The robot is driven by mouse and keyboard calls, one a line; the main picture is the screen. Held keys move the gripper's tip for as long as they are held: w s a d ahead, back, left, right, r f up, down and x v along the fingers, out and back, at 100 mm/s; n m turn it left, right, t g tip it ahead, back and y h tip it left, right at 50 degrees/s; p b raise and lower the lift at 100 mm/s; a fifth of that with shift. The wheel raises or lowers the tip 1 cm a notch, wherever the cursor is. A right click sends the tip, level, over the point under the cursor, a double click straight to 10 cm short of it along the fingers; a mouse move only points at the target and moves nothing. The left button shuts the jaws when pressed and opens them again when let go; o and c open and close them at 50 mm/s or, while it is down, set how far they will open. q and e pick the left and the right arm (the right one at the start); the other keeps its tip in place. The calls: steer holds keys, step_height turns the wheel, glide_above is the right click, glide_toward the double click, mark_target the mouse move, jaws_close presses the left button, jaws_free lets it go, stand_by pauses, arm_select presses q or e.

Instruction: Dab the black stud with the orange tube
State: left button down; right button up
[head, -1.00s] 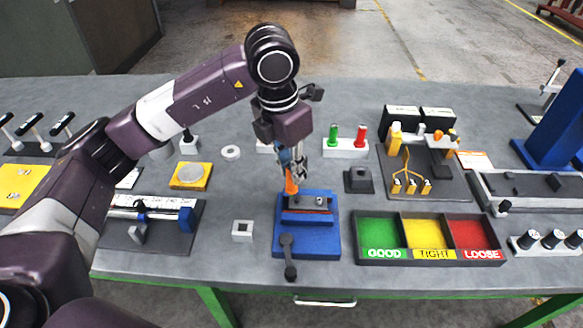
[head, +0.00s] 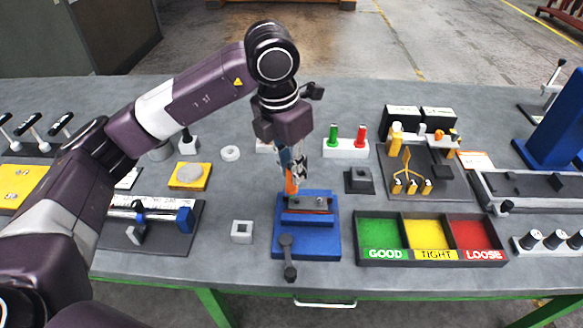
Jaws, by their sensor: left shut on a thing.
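My left gripper (head: 293,166) points down over the blue vise (head: 307,240) and is shut on the orange tube (head: 291,184). The tube is nearly upright, nozzle down, and its upper part is hidden by the fingers. Its lower end is at the left part of the vise's top; I cannot tell whether it touches anything there. I cannot pick out the black stud clearly; dark small parts show between the vise jaws close to the tube. My right gripper is not in view.
A sorting tray (head: 432,263) marked GOOD, TIGHT and LOOSE lies right of the vise. A black block (head: 359,181) and a white stand (head: 346,148) with green and red pieces are behind. A square grey block (head: 242,231) stands left of the vise, with bare bench around it.

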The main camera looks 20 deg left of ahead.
arm_select(q)
steer(key=shift+f, duration=0.25)
stand_by(0.5)
steer(key=shift+f+b, duration=0.55)
steer(key=shift+b, duration=0.2)
stand_by(0.8)
steer(key=shift+f, duration=0.1)
stand_by(1.2)
steer(key=shift+r+p, duration=1.3)
steer(key=shift+r, duration=1.8)
steer(key=shift+f, duration=0.1)
